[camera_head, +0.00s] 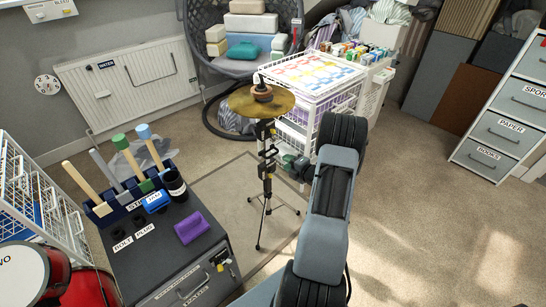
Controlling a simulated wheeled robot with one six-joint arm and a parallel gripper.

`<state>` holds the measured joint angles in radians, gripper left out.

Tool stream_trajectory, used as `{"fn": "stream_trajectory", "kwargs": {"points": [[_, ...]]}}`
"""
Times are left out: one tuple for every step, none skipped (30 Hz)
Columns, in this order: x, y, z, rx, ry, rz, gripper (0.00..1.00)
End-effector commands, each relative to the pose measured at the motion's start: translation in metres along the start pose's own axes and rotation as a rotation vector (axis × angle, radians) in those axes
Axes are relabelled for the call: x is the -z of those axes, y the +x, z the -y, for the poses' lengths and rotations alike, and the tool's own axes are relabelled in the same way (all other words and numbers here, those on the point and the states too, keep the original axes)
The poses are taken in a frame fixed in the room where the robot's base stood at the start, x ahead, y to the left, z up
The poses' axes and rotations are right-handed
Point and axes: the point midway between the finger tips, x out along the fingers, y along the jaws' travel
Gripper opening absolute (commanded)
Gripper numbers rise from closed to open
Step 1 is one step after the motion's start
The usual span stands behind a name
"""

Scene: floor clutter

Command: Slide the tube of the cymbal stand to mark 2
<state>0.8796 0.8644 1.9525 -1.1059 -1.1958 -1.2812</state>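The cymbal stand (267,187) stands upright on the floor near the middle of the view, on spread tripod legs. A brass cymbal (243,104) sits at its top, with a brown and black piece (262,91) on the cymbal. The stand's tube is dark with black fittings and small light patches; no mark number is readable. My arm reaches in from the lower right. My gripper (290,163) is just right of the tube, at about mid-height. Its fingertips are small and partly hidden, so I cannot tell whether they touch the tube or are open.
A dark cabinet (165,262) with handled tools and a purple block (192,227) stands at left front. A white wire basket cart (318,112) is close behind my gripper. A hanging chair (240,62) is behind the stand. Carpet at right (430,215) is clear.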

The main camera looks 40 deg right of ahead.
Motion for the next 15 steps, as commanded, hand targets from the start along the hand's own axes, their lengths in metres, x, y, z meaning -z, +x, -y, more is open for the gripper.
{"fn": "stream_trajectory", "kwargs": {"points": [[0.002,0.012,0.002,0.001,-0.001,-0.005,0.37],[0.002,0.018,0.002,0.001,-0.001,-0.003,0.37],[0.002,0.026,0.002,0.001,-0.002,-0.004,0.37],[0.001,0.032,0.002,0.0,-0.002,-0.004,0.37],[0.001,0.037,0.002,0.001,-0.001,-0.002,0.37],[0.002,0.045,0.002,0.001,0.0,-0.003,0.37],[0.001,0.05,0.002,0.001,0.0,-0.003,0.37],[0.001,0.055,0.002,0.001,-0.001,-0.003,0.37],[0.001,0.061,0.002,0.001,-0.001,-0.002,0.37],[0.001,0.065,0.002,0.002,0.0,-0.001,0.37],[0.001,0.069,0.001,0.001,0.0,-0.001,0.37],[0.001,0.074,0.002,0.001,0.001,-0.002,0.37],[0.001,0.078,0.002,0.002,0.001,-0.002,0.37],[0.001,0.081,0.001,0.002,0.0,-0.001,0.37],[0.001,0.084,0.001,0.002,0.0,0.0,0.37]]}}
